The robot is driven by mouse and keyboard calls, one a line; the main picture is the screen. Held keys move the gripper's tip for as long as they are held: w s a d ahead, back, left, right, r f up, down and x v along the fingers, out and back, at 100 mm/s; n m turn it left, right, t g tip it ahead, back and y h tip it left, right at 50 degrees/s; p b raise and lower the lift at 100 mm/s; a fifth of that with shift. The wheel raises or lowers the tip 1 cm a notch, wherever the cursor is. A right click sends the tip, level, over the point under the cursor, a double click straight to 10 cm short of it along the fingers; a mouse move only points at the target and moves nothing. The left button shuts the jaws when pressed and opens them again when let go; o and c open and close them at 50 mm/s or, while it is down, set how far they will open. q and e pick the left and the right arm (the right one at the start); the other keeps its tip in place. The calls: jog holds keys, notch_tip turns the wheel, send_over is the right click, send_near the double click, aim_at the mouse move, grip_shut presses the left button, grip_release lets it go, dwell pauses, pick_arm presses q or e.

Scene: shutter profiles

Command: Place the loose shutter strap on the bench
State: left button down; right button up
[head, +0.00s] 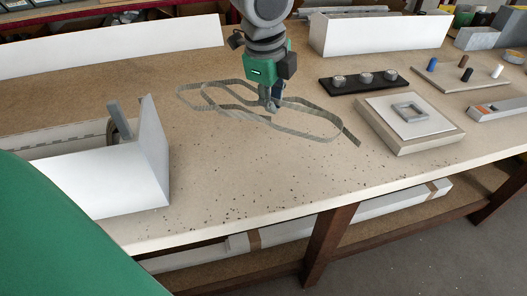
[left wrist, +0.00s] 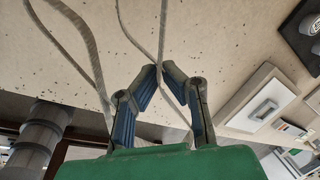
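The shutter strap (head: 318,138) is a long grey-beige band in loose overlapping loops over the middle of the bench (head: 235,185). One end points to the lower right. My left gripper (head: 271,106) reaches down from the top of the head view to the strap. In the left wrist view its two blue-padded fingers (left wrist: 161,72) come together at the tips, and a run of the strap (left wrist: 162,30) leads into them. I cannot tell whether the loops touch the bench or hang just above it. My right gripper is not in view.
A white profile housing (head: 110,170) stands at left. A black tray with round metal parts (head: 364,80) and a board with a square frame (head: 410,118) lie right of the strap. A white box profile (head: 375,36) stands behind. The speckled front bench area is clear.

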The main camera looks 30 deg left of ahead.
pick_arm(q)
jog(key=b, duration=0.1)
send_over(274, 144)
jog(key=f, duration=0.5)
jog(key=shift+s+d+f, duration=0.1)
jog(key=shift+s+d, duration=0.15)
jog(key=shift+d, duration=0.1)
jog(key=f, duration=0.2)
jog(key=a+f+b, duration=0.1)
jog(key=f, duration=0.1)
jog(key=shift+r, duration=0.1)
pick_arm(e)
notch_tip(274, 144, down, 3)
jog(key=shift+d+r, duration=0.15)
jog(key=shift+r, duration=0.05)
pick_arm(q)
jog(key=shift+d, duration=0.2)
jog(key=shift+d, duration=0.1)
jog(key=c, duration=1.7)
grip_release()
jog(key=shift+d, duration=0.1)
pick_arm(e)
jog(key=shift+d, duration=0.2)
pick_arm(q)
jog(key=shift+a, duration=0.2)
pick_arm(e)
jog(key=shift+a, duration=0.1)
